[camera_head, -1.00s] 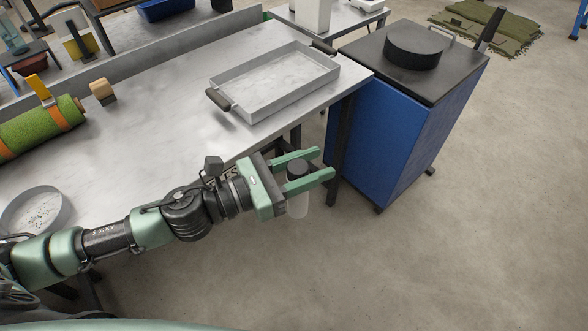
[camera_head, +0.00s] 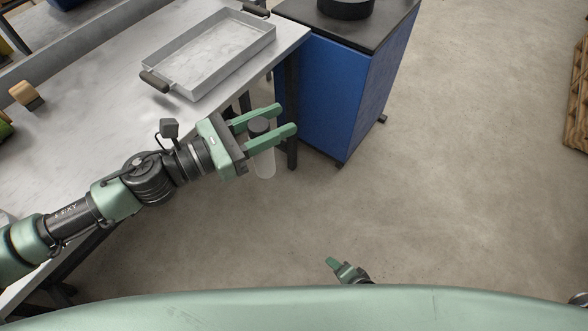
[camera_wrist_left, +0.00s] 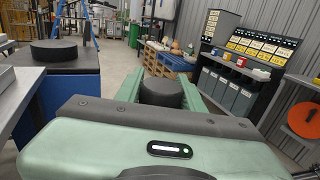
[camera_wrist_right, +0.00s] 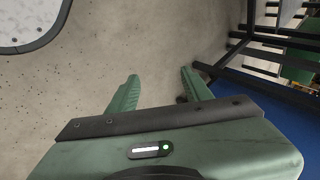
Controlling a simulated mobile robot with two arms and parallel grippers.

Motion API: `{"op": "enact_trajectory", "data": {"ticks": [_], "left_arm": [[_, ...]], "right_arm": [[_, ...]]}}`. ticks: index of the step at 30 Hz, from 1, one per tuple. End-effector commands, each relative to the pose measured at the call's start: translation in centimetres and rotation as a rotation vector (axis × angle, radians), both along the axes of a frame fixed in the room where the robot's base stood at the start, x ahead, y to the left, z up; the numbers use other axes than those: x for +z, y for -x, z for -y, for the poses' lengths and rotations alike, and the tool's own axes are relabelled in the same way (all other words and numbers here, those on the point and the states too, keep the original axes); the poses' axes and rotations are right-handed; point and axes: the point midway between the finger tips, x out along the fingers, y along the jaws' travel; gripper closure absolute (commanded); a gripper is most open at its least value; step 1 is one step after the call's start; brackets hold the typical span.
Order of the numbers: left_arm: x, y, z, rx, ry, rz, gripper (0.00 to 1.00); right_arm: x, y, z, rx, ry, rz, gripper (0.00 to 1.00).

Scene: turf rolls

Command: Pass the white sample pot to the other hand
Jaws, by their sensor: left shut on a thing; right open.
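The white sample pot (camera_head: 263,160) has a translucent white body and a dark lid. My left gripper (camera_head: 265,127) is shut on it near the lid and holds it upright in the air, beyond the table's edge. In the left wrist view the dark lid (camera_wrist_left: 160,92) shows between the fingers, and the body is hidden. My right gripper (camera_head: 335,264) shows only in part at the bottom of the head view, well below the pot and apart from it. In the right wrist view its fingers (camera_wrist_right: 158,92) are spread and empty over the floor.
The metal table (camera_head: 120,130) carries a grey tray (camera_head: 210,55) with dark handles. A blue cabinet (camera_head: 335,95) with a dark top stands beside the table. The floor to the right is clear as far as a brown woven item (camera_head: 577,90) at the edge.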

Motion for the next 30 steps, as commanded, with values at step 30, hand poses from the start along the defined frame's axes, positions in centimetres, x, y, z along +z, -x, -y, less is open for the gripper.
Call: {"op": "enact_trajectory", "data": {"ticks": [30], "left_arm": [[0.0,0.0,0.0,0.0,0.001,0.0,1.0]], "right_arm": [[45.9,-7.2,-12.9,-0.621,-1.681,-0.339,0.5]]}}
